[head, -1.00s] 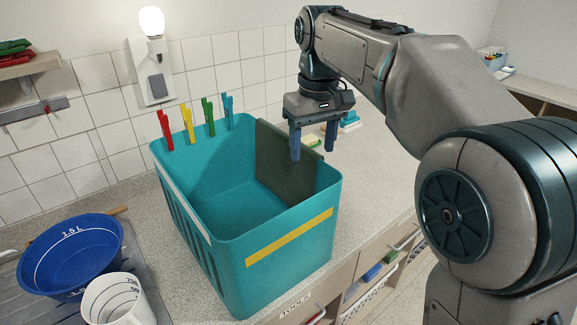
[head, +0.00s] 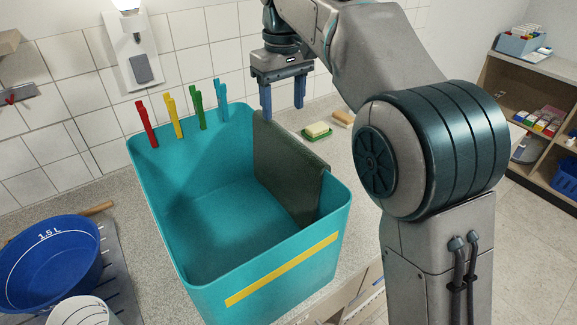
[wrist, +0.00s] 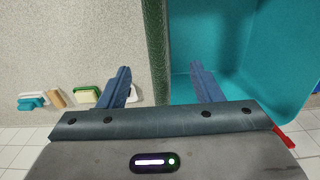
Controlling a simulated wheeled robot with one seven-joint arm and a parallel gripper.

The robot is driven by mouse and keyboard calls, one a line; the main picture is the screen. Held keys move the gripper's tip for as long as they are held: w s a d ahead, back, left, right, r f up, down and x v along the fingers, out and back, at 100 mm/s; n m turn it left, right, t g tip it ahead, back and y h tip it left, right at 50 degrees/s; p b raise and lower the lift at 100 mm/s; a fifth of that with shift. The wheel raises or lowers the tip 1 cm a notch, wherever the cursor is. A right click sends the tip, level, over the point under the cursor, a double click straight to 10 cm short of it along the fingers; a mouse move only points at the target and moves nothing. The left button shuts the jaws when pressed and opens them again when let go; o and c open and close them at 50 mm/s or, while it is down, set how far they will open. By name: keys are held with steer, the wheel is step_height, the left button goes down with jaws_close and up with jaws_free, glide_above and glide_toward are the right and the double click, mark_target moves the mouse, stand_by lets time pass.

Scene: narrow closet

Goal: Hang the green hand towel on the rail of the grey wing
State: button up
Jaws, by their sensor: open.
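The dark green hand towel (head: 292,175) is draped over the right wall of a teal bin (head: 190,275), with a broad flap hanging inside. In the wrist view the towel (wrist: 155,50) shows as a narrow green strip along the wall top, between my fingers. My gripper (head: 283,110) is open and empty, pointing down near the far end of the towel. In the wrist view my gripper (wrist: 162,88) has one finger on each side of the wall line. I cannot tell how far the fingertips are above the towel. I cannot make out the grey wing or its rail.
Red, yellow, green and blue pegs (head: 146,124) stand on the bin's back rim. A blue basin (head: 50,262) and a white bucket (head: 80,312) stand at left. A soap dish (head: 317,132) and a brush (head: 342,119) lie right of the bin. Shelves (head: 535,115) stand far right.

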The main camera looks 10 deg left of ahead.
glide_toward(287, 172)
steer(key=w+f, duration=0.3)
steer(key=f, duration=0.3)
steer(key=shift+a+f, duration=0.3)
steer(key=shift+a, duration=0.1)
steer(key=shift+w, duration=0.1)
jaws_close()
